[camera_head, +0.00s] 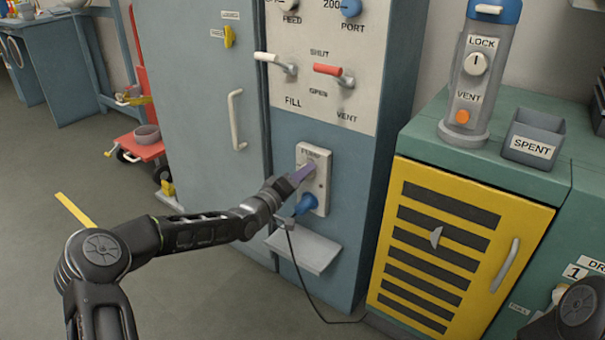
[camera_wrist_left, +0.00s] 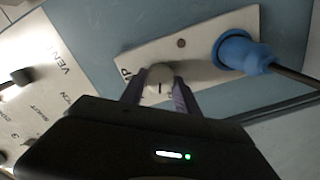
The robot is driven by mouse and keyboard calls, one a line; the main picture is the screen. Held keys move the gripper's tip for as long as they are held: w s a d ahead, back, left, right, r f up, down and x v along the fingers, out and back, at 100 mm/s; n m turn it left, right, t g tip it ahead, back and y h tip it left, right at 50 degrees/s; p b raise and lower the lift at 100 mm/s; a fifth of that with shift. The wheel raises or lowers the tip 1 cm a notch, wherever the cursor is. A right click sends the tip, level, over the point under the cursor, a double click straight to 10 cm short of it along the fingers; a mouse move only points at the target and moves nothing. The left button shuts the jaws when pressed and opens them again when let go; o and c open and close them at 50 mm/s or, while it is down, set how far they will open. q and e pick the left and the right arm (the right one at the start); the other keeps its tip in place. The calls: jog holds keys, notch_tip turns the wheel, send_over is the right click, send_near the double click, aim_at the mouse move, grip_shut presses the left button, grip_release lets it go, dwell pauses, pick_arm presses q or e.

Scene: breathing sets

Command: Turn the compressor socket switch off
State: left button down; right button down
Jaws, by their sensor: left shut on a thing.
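The socket plate (camera_head: 319,160) is on the blue-grey cabinet front below the lever panel, with a label at its top that looks like "PUMP". It also shows in the left wrist view (camera_wrist_left: 196,50). My left gripper (camera_head: 299,176) reaches it from the left. In the left wrist view its fingers (camera_wrist_left: 158,88) are shut around the pale round switch knob (camera_wrist_left: 159,76), which carries a dark line. In the head view the gripper hides the knob. A blue plug (camera_head: 307,203) sits in the plate beside the knob, with a dark cable. My right gripper is out of view.
A small grey shelf (camera_head: 303,250) juts out below the plug, and the cable (camera_head: 296,262) hangs past it. White (camera_head: 288,69) and red (camera_head: 327,69) levers stick out above. A yellow louvred cabinet (camera_head: 455,240) stands at the right. Open floor lies at the left.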

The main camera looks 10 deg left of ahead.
pick_arm(q)
jog(key=shift+n, duration=2.3)
jog(key=c, duration=0.9)
grip_release()
jog(key=shift+s+a, duration=0.1)
jog(key=p+v, duration=0.1)
jog(key=v, duration=0.6)
jog(key=shift+s+p, duration=0.3)
jog(key=shift+p, duration=0.1)
